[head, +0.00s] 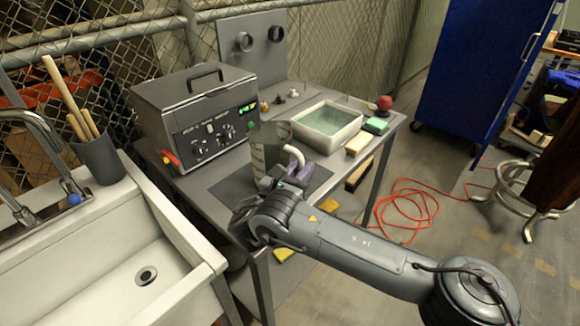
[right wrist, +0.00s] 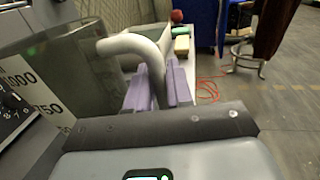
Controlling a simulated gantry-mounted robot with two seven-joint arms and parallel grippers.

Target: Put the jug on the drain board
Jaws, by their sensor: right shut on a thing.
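The jug (head: 262,152) is a translucent grey vessel with printed volume marks and a pale curved handle. It stands about upright over a dark flat board (head: 232,193) on the bench; I cannot tell whether it touches it. I cannot tell for sure whether this dark board is the drain board. My right gripper (head: 297,172) is shut on the jug's handle. In the right wrist view, the purple finger pads (right wrist: 155,88) close around the handle (right wrist: 136,43), with the jug's wall (right wrist: 80,65) to their left. My left gripper is not in view.
A grey control box (head: 195,115) stands behind the jug, left. A white tray (head: 325,125) with green contents, a green-topped block (head: 376,125) and a red ball (head: 384,103) are on the bench's right. A white sink (head: 130,250) with a tap (head: 35,150) is at left.

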